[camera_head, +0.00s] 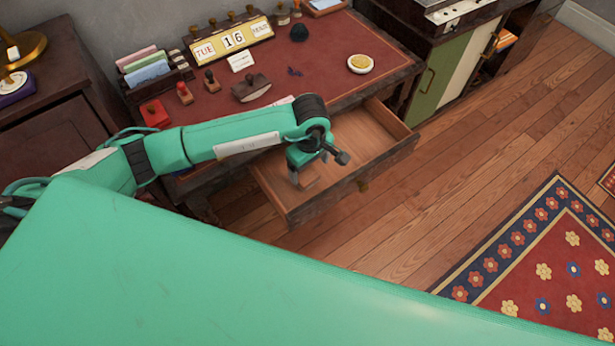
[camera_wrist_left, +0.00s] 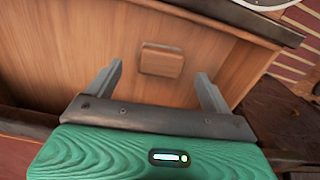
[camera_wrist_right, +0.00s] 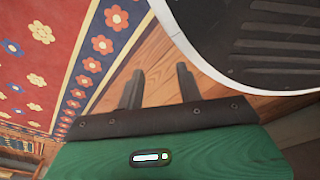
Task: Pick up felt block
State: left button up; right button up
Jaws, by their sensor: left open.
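A small wood-coloured block (camera_wrist_left: 162,60) lies on the floor of an open drawer in the left wrist view. It is the likely felt block, though no felt shows on it. My left gripper (camera_wrist_left: 160,82) is open, with its fingers apart on either side of the block's line and the block just beyond the tips. In the head view my left gripper (camera_head: 305,178) points down into the open drawer (camera_head: 365,135), and I cannot make out the block there. My right gripper (camera_wrist_right: 158,82) is open and empty, above the wooden floor; it is out of the head view.
The desk (camera_head: 325,65) above the drawer holds stamps, a date display (camera_head: 230,40), a rocker blotter (camera_head: 250,88) and a round yellow-topped dish (camera_head: 360,63). The drawer's front wall (camera_head: 345,185) stands close to my left gripper. A patterned rug (camera_head: 540,270) lies at the right.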

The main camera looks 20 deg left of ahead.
aim_at(308, 177)
pick_arm(q)
jog(key=shift+a+f+p, duration=0.15)
jog(key=shift+f+p, duration=0.35)
jog(key=shift+f, duration=2.2)
jog(key=c, duration=1.1)
pick_arm(e)
jog(key=s+f, duration=0.1)
jog(key=s+d, duration=0.1)
jog(key=shift+s+f, duration=0.35)
